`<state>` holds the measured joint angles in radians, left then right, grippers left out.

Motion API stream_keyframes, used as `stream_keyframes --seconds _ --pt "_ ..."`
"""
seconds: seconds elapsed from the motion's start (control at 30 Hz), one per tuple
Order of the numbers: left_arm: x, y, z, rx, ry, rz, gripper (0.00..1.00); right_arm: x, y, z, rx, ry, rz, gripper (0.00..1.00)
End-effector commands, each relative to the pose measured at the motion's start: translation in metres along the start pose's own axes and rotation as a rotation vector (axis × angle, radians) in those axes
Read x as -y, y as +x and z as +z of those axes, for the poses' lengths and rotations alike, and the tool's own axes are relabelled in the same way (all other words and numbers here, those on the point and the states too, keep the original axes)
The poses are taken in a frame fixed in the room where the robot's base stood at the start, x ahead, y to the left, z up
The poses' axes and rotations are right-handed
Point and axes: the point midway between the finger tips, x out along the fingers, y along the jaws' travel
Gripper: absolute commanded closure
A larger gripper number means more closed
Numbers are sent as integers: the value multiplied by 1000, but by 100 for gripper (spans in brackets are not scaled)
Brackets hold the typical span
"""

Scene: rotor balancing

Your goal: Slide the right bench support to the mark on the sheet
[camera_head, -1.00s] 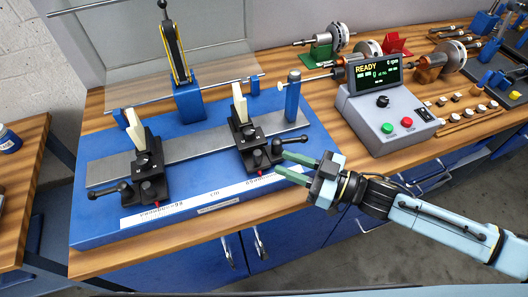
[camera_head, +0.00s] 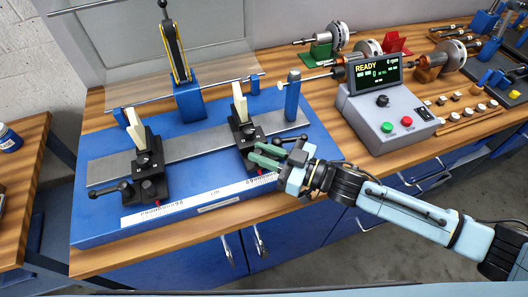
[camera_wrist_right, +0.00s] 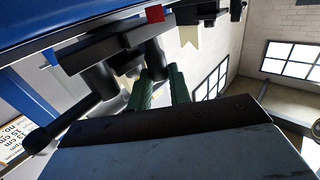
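The right bench support (camera_head: 240,111), a black block with a cream upright, stands on the grey rail (camera_head: 195,145) of the blue bench. My right gripper (camera_head: 265,156) is at the front of this support, its green fingers on either side of a dark post. In the right wrist view the fingers (camera_wrist_right: 159,85) are apart, with the black post (camera_wrist_right: 152,57) between them; firm contact is not clear. The white sheet strip (camera_head: 215,195) runs along the bench's front; its mark is too small to read and its right end is partly covered. My left gripper is not in view.
The left support (camera_head: 150,170) stands farther left on the rail. A blue post (camera_head: 292,98) rises at the rail's right end. A grey control box (camera_head: 385,115) reading READY is to the right. A blue stand (camera_head: 188,100) is behind the rail.

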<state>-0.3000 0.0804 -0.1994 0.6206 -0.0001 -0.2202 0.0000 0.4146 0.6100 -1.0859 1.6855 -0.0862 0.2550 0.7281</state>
Motion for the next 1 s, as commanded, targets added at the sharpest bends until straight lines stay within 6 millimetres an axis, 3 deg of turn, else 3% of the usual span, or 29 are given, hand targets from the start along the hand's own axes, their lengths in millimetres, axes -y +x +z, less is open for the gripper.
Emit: stream_keyframes --seconds 0.27,0.5,0.73,0.77,0.8,1.0 --pt "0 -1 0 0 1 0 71 -3 -3 0 1 0 0 100" --pt "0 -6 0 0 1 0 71 -26 -26 0 4 -2 4 100" --pt "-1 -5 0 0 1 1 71 -25 -25 1 2 0 2 100" --pt "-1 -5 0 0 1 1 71 -25 -25 1 1 0 2 79" --pt "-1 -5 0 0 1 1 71 -25 -25 1 1 0 1 74" --pt "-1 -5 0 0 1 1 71 -24 -25 0 0 0 0 72"
